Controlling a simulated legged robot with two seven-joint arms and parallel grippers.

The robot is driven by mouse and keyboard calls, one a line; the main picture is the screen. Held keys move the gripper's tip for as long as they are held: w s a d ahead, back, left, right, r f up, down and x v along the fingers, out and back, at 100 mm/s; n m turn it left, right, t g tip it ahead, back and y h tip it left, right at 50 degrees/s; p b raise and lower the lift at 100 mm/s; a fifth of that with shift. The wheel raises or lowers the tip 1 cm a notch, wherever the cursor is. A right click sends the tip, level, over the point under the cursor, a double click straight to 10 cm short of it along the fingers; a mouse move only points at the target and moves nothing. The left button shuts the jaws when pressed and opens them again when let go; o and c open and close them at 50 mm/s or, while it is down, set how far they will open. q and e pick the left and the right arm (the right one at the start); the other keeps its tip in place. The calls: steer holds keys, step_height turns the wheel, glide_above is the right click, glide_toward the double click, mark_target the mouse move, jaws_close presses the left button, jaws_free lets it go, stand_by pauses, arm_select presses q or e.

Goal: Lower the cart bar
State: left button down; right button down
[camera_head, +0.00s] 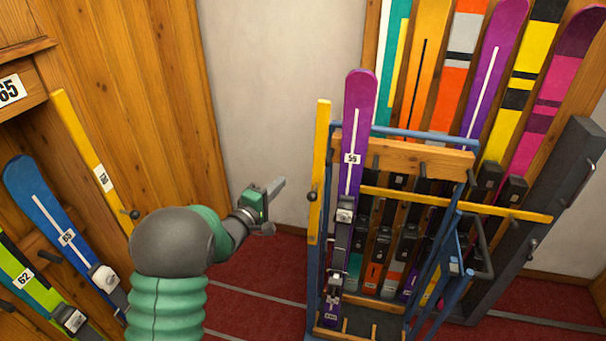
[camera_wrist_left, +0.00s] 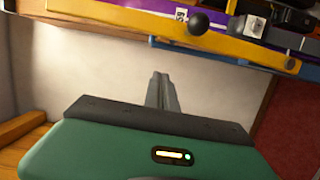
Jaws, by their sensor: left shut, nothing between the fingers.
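The blue-framed cart (camera_head: 312,270) stands right of centre in the head view. A yellow bar (camera_head: 322,140) with a dark knob stands upright at its left side. Another yellow bar (camera_head: 455,203) runs nearly level across its front. My left gripper (camera_head: 279,185) is shut and empty, left of the upright bar and apart from it. In the left wrist view its fingers (camera_wrist_left: 160,80) are together, and a yellow bar (camera_wrist_left: 130,22) with a black knob crosses the top beyond them. My right gripper is not in view.
A purple ski (camera_head: 354,120) labelled 59 stands in the cart beside the upright bar. Several skis lean on the wall behind. At left, a wooden rack (camera_head: 25,50) holds a blue ski (camera_head: 45,205) and another yellow bar (camera_head: 80,135). Red floor (camera_head: 270,265) is open between rack and cart.

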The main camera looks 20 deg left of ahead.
mark_target(314, 193)
arm_select(q)
steer(key=w+d+p, duration=0.2)
steer(key=w+d, duration=0.3)
steer(key=w, duration=0.1)
steer(key=shift+w+d+p, duration=0.15)
steer(key=shift+w+p, duration=0.05)
steer(key=shift+p, duration=0.15)
steer(key=shift+w+f, duration=0.1)
steer(key=shift+f, duration=0.05)
